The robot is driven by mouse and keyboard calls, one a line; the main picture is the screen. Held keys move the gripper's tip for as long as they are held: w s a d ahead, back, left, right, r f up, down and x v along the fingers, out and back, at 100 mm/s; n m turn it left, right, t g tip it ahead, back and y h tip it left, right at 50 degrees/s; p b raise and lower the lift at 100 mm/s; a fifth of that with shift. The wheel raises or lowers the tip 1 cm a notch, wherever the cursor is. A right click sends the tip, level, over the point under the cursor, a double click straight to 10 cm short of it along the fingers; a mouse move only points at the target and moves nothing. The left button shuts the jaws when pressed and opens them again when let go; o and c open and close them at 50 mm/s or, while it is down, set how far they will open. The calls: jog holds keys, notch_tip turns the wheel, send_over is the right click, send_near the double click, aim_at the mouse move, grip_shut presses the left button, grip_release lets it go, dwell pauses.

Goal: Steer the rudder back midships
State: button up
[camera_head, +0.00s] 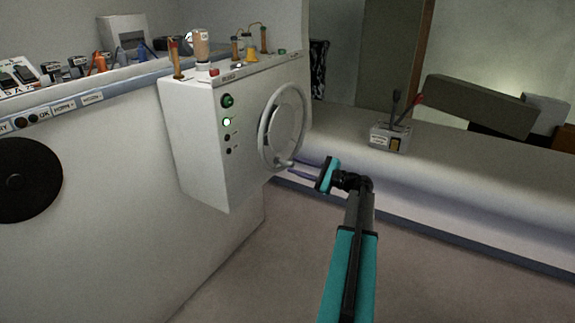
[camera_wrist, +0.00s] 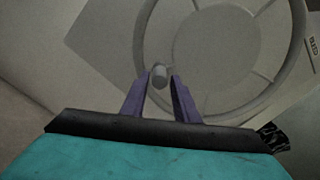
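A grey steering wheel (camera_head: 283,128) is mounted on the side of a white console box (camera_head: 207,140). A short knob (camera_head: 284,163) sticks out from the lower part of its rim. The wheel (camera_wrist: 292,60) fills the upper part of the wrist view, with its knob (camera_wrist: 159,75) near the middle. My gripper (camera_head: 308,168) is just right of and below the knob in the head view. In the wrist view its two purple fingers (camera_wrist: 160,92) are apart, with the knob at or just beyond the gap between the tips. I cannot tell whether they touch it. No rudder shows.
The console face has a green button (camera_head: 227,101) and a lit green lamp (camera_head: 226,122). Several small items stand on its top. A lever box (camera_head: 390,137) sits on the ledge at right. The floor below is clear.

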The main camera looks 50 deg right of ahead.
jog(key=shift+x, duration=2.3)
grip_shut()
